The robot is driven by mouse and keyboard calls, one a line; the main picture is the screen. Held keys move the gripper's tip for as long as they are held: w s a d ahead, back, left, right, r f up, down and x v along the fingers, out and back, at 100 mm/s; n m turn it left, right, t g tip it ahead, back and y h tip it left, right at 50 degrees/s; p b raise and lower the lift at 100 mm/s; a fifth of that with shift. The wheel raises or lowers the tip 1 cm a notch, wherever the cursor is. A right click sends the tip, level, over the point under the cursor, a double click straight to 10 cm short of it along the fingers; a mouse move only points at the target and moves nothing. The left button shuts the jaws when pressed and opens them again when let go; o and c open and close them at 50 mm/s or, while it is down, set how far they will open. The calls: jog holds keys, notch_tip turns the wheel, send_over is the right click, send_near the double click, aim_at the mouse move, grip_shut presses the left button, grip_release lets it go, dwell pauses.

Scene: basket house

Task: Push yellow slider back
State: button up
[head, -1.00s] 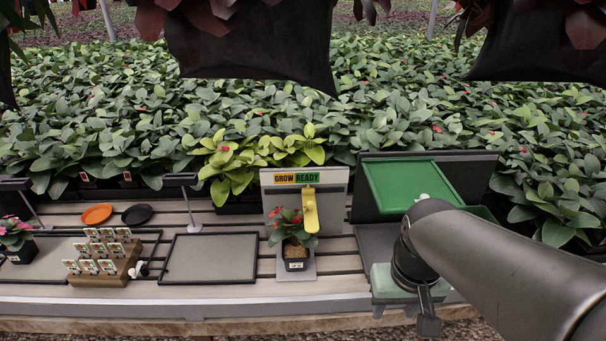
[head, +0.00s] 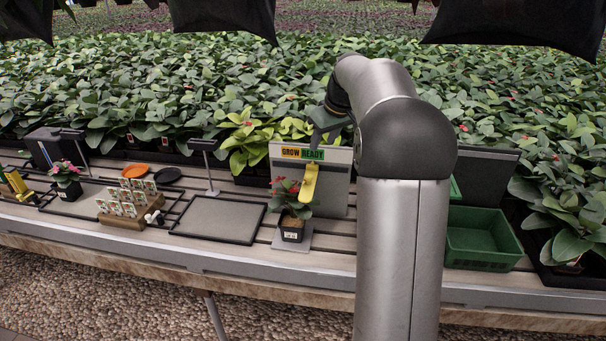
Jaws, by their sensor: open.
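A yellow slider (head: 309,183), an elongated upright piece, is on the front of a grey panel (head: 336,190), below the "READY" half of an orange and green "GROW READY" sign (head: 302,153). My gripper (head: 318,138) is open above the sign's right end, with the slider lower and slightly left of it. The fingertips are small and partly hidden by my arm, and I cannot tell their distance from the panel. A potted plant with red leaves (head: 292,212) stands in front of the panel, to the slider's lower left.
Another yellow piece (head: 15,182) stands at the far left. A wooden block with labels (head: 131,204) and an empty grey tray (head: 217,219) lie left of the plant. A green bin (head: 483,238) is at the right. My arm hides the bench between panel and bin.

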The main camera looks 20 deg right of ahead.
aim_at(309, 176)
jog(key=p+x, duration=0.1)
jog(key=x, duration=1.3)
jog(key=shift+w+f, duration=0.15)
jog(key=shift+f, duration=0.1)
grip_shut()
